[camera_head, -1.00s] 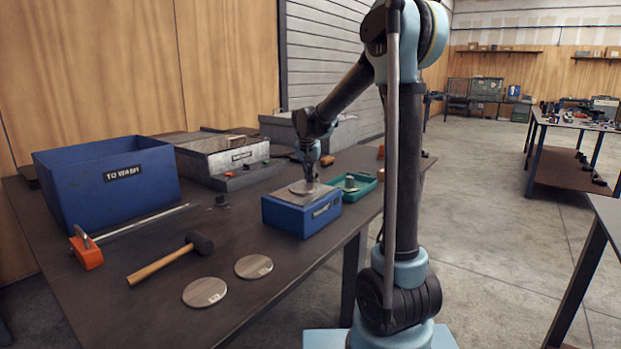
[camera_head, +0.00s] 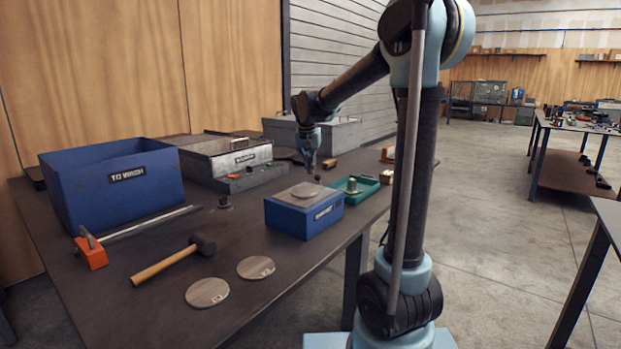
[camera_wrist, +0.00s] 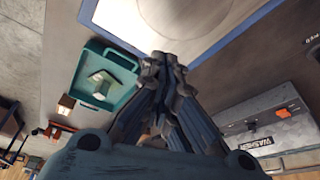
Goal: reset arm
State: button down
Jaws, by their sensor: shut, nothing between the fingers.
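My gripper (camera_head: 313,172) is shut and empty. In the head view it hangs in the air just behind and above the blue box (camera_head: 303,217), which has a grey top with a round metal disc (camera_head: 304,190) lying on it. In the wrist view the closed fingers (camera_wrist: 163,68) point toward the box's top, where part of the disc (camera_wrist: 185,14) shows at the upper edge. The fingers look clear of the disc.
A green tray (camera_head: 369,193) holding a metal part stands right of the box. A grey washer box (camera_head: 225,158), a blue "TO WASH" bin (camera_head: 112,187), a mallet (camera_head: 175,260), an orange-ended tool (camera_head: 91,251) and two loose discs (camera_head: 207,292) are also on the table.

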jog(key=s+d+f, duration=0.1)
jog(key=s+d, duration=0.3)
jog(key=s, duration=0.3)
jog(key=s+d+f+n, duration=0.1)
jog(key=s+d, duration=0.3)
jog(key=s, duration=0.4)
jog(key=s+d+f, duration=0.1)
jog(key=s+d, duration=0.3)
jog(key=s, duration=0.3)
jog(key=s+d+f+n, duration=0.1)
jog(key=s+d+f, duration=0.1)
jog(key=s+f, duration=0.5)
jog(key=s+d+f+n+g+y, duration=0.1)
jog(key=s+d+f, duration=0.1)
jog(key=s+f, duration=0.4)
jog(key=s, duration=0.4)
jog(key=shift+s+d+f, duration=0.3)
jog(key=shift+s+f, duration=0.05)
jog(key=shift+f, duration=0.05)
jog(key=shift+w, duration=0.1)
jog(key=shift+w+f, duration=0.2)
jog(key=shift+w, duration=0.15)
